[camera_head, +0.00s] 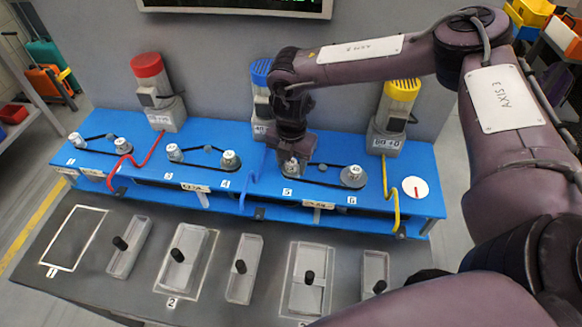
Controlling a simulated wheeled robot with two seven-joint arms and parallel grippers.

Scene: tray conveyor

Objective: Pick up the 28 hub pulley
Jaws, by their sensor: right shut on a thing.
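My right gripper (293,156) reaches down from the upper right over the blue bench (228,165). It is shut on a small grey pulley (290,168) at the station marked 5. The gripper hides most of this pulley, and I cannot read a 28 on it. I cannot tell whether it is still seated or slightly raised. A black belt runs from this spot to the larger grey pulley (353,177) at station 6. My left gripper is not in view.
Other pulleys with black belts stand at left on the bench (173,152). Behind are a red-topped motor (147,65), a blue-topped one and a yellow-topped one (402,90). Colored cables cross the bench front. A dark table (95,285) with grey trays (128,247) lies in front.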

